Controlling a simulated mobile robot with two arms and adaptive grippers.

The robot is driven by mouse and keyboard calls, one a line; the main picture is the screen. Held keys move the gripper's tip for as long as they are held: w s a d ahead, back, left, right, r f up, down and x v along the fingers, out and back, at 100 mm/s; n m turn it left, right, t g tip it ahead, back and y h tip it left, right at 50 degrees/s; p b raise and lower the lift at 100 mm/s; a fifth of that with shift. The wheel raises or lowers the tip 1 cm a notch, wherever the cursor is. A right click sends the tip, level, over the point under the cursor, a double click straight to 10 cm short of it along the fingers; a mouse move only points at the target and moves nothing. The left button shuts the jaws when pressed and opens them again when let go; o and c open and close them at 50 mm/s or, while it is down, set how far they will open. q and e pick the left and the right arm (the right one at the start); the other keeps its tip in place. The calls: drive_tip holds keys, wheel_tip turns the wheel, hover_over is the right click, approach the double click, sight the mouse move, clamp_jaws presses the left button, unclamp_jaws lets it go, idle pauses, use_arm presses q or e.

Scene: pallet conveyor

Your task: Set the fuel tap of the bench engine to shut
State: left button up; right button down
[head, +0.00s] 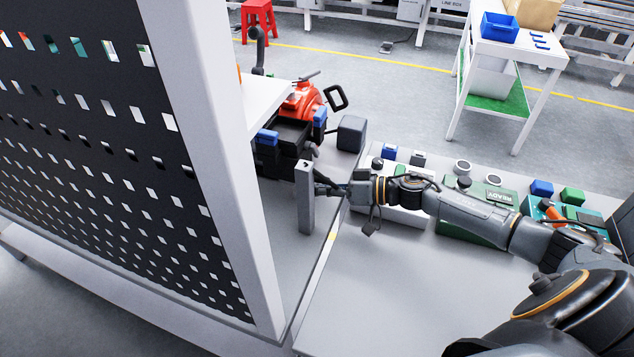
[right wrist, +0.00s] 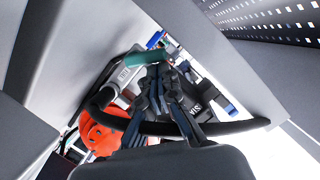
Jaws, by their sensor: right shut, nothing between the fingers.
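The bench engine (head: 300,102) has a red-orange housing and stands at the back of the bench, behind the white panel edge in the head view. I cannot make out its fuel tap or the tap's setting. My right gripper (head: 322,186) is in front of the engine, its fingertips close to a grey upright post (head: 306,205); I cannot tell whether they touch. In the right wrist view its dark fingers (right wrist: 165,90) are together and empty. A round orange part (right wrist: 103,132) shows beside them, partly behind a black loop. My left gripper is out of view.
A black perforated panel (head: 100,150) with a white frame (head: 215,130) fills the left side. A green box (head: 485,208) and small coloured blocks lie along the bench's far edge. The front bench top (head: 390,290) is clear.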

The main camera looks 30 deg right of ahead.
drive_tip(key=shift+s+a+r+n+h+p, duration=0.15)
drive_tip(key=shift+s+a+n+h+p, duration=0.15)
drive_tip(key=shift+n+p, duration=0.8)
drive_tip(key=shift+s+a+f+n+t+p, duration=0.2)
drive_tip(key=shift+n+t+p, duration=0.15)
drive_tip(key=shift+p, duration=0.4)
drive_tip(key=shift+s+a+f+p, duration=0.15)
drive_tip(key=shift+a+f+p, duration=0.2)
drive_tip(key=shift+p, duration=0.55)
drive_tip(key=shift+d+f, duration=0.1)
drive_tip(key=shift+f, duration=0.05)
drive_tip(key=shift+r+p, duration=0.4)
drive_tip(key=shift+p, duration=0.05)
wheel_tip(320, 180, up, 4)
drive_tip(key=p, duration=0.3)
drive_tip(key=shift+d+f+p, duration=0.1)
drive_tip(key=shift+f+p, duration=0.15)
drive_tip(key=shift+p, duration=0.15)
drive_tip(key=b+v, duration=0.2)
drive_tip(key=v, duration=0.7)
drive_tip(key=shift+s+r, duration=0.2)
drive_tip(key=shift+s, duration=0.35)
